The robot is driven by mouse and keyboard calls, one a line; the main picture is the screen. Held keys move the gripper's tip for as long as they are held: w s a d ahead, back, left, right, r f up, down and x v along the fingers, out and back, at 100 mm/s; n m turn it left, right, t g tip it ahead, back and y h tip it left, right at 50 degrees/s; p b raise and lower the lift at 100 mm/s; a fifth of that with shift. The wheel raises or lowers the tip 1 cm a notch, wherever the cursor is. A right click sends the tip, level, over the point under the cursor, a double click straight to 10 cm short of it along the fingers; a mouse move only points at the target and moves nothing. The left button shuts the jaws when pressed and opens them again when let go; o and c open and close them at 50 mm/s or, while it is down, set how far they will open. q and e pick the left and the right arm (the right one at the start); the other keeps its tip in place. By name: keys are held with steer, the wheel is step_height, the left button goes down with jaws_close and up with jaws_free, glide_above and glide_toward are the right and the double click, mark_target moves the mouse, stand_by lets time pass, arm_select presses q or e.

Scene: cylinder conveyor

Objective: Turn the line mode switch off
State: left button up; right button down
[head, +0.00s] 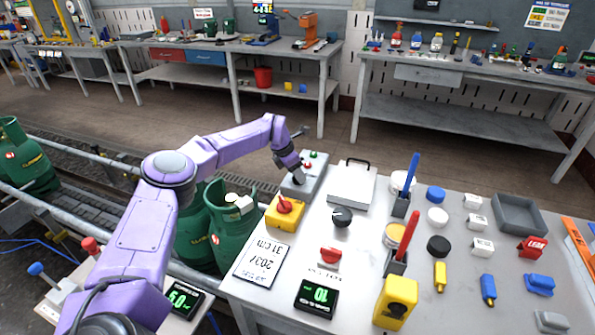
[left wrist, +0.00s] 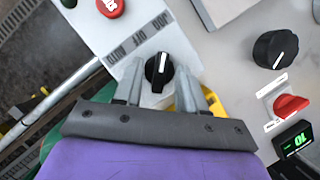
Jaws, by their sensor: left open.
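The grey control box (head: 316,178) stands at the table's back left edge, with red and green buttons on top. In the left wrist view, a black rotary knob (left wrist: 159,72) with a white pointer line sits on this box (left wrist: 105,37), beside small printed labels too blurred to read surely. The pointer runs nearly straight up and down in that view. My left gripper (head: 298,178) is over the near end of the box. In the left wrist view, the open fingers (left wrist: 158,84) stand on either side of the knob, with gaps showing. In the head view the knob is hidden by the gripper.
A yellow box with a red knob (head: 285,206), a black dial (head: 342,216) and a red switch (head: 330,256) are close by. A pale flat case (head: 352,186) stands just right of the control box. Green gas cylinders (head: 232,228) stand below the table edge.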

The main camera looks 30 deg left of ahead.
arm_select(q)
steer(key=shift+f, duration=0.15)
jaws_close()
